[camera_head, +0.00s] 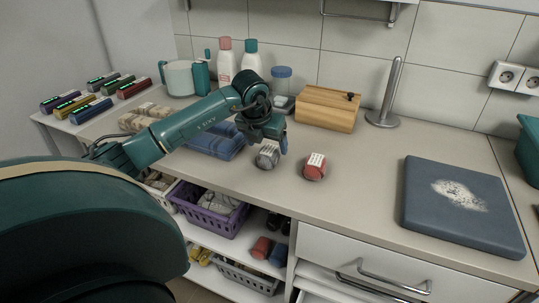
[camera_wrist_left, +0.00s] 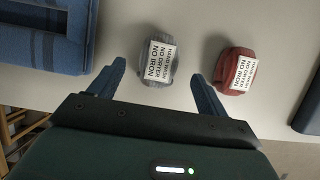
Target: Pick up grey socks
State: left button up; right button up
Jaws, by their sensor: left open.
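The grey socks (camera_head: 267,157) are a rolled ball with a white label, lying on the counter. They also show in the left wrist view (camera_wrist_left: 151,66), with the label reading "hand wash, no dryer, no iron". My left gripper (camera_head: 272,140) is over them in the head view. In the left wrist view its two blue fingers (camera_wrist_left: 160,78) are apart, one on each side of the grey socks' near edge, with nothing held between them. My right gripper is not in view.
A red sock ball (camera_head: 314,167) lies just right of the grey one. The counter between the red socks and board is clear.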

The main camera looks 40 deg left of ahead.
aim_at(268, 150)
pick_arm(q)
jog(key=shift+p+x, duration=0.6)
jog(key=shift+x, duration=2.1)
jog(key=shift+c, duration=0.6)
jog(key=c, duration=1)
jog(key=shift+o, duration=0.2)
jog(key=shift+r, duration=0.1)
